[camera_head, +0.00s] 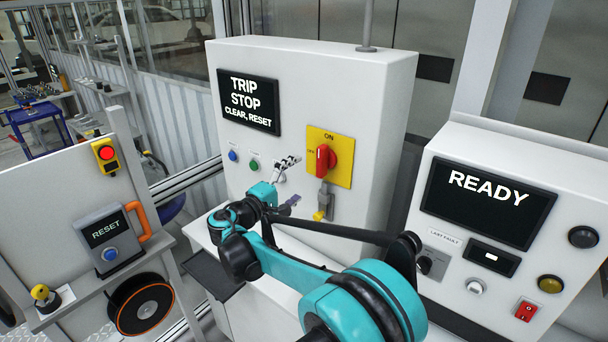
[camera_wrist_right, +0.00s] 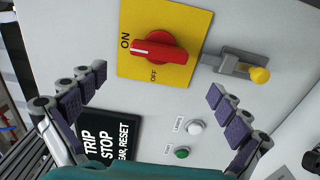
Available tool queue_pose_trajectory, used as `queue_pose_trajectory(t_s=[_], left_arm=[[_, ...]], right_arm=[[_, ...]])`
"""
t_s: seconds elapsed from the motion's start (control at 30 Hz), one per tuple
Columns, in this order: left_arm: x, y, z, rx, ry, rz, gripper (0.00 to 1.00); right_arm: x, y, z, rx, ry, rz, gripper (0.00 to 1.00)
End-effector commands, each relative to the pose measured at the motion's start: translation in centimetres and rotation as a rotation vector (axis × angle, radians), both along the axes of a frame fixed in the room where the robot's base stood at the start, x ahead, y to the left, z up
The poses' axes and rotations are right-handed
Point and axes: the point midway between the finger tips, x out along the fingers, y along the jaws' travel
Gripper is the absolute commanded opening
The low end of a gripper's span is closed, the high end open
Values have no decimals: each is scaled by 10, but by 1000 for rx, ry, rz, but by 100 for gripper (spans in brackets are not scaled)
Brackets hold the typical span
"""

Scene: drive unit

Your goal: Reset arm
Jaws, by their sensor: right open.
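The white cabinet (camera_head: 290,90) has a black display (camera_head: 249,101) reading "TRIP STOP CLEAR, RESET". Its red rotary switch (camera_head: 325,158) sits on a yellow plate (camera_head: 344,142); in the right wrist view the red knob (camera_wrist_right: 160,50) has its white mark toward ON. A grey box labelled RESET (camera_head: 107,238) with a blue button (camera_head: 110,254) stands on the left panel. My right gripper (camera_head: 293,181) is open and empty in front of the white cabinet, below left of the switch. Its spread fingers (camera_wrist_right: 158,84) show in the right wrist view. My left gripper is not in view.
A yellow-tipped grey latch (camera_wrist_right: 258,74) is beside the switch plate. The right cabinet displays READY (camera_head: 487,195) and has a red rocker switch (camera_head: 526,310). An orange handle (camera_head: 145,222) is beside the RESET box.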

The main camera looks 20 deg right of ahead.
Motion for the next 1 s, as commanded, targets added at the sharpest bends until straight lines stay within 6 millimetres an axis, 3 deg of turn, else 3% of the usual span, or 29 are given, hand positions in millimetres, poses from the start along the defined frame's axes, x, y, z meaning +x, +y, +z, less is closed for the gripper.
queue_pose_trajectory(t_s=[0.43, 0.57, 0.67, 0.8, 1.0], left_arm=[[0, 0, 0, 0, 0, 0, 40], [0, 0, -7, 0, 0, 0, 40], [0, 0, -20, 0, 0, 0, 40], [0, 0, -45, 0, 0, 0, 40], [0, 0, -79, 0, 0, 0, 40]], right_arm=[[-1, 1, 0, 1, 1, 0, 100], [-11, -6, -9, 46, 12, 2, 100], [-34, -19, -33, 158, 37, 7, 100], [-89, -33, -87, 407, 76, 21, 100], [-177, -21, -172, 798, 86, 44, 100]])
